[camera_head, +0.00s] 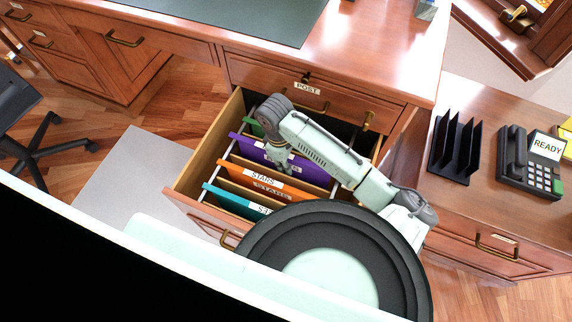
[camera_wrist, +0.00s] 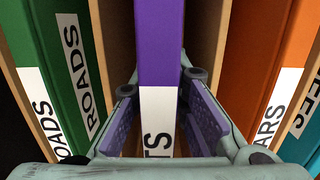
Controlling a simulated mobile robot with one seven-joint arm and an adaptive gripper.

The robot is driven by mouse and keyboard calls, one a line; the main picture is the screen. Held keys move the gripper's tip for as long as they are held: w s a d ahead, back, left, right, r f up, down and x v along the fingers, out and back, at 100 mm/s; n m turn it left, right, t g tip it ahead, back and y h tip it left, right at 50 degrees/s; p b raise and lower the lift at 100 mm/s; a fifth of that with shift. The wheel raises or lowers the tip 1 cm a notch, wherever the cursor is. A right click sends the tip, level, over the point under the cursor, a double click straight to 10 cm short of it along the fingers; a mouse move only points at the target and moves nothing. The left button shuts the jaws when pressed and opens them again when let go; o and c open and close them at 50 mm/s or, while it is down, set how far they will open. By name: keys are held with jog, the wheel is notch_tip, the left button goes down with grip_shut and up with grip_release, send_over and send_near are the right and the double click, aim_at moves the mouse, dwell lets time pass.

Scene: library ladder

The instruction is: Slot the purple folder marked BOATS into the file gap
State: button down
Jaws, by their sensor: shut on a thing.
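The purple folder (camera_head: 310,171) stands upright in the open drawer, between the green and orange folders. In the wrist view the purple folder (camera_wrist: 160,42) rises between my fingers, with tan dividers on both sides. Its white label shows only the ending "TS"; the rest is hidden. My gripper (camera_head: 280,168) is over the folder's top edge and is shut on it. In the wrist view my gripper (camera_wrist: 160,125) has a purple-padded finger on each side of the folder. Whether the folder's bottom rests in the drawer is hidden.
The green folder (camera_wrist: 70,60) marked ROADS, the orange folder (camera_head: 262,182) marked STARS and a teal folder (camera_head: 235,202) share the drawer (camera_head: 196,150). The desk is above it. A black rack (camera_head: 455,148) and a telephone (camera_head: 530,160) stand on the right-hand cabinet.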

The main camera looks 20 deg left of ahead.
jog(key=shift+f, duration=0.8)
jog(key=shift+f, duration=0.3)
jog(key=c, duration=1.8)
grip_release()
jog(key=shift+c, duration=0.2)
jog(key=shift+r, duration=0.1)
jog(key=r, duration=0.4)
jog(key=a+r, duration=0.1)
jog(key=r, duration=0.7)
jog(key=shift+a+r, duration=0.2)
jog(key=shift+a, duration=0.15)
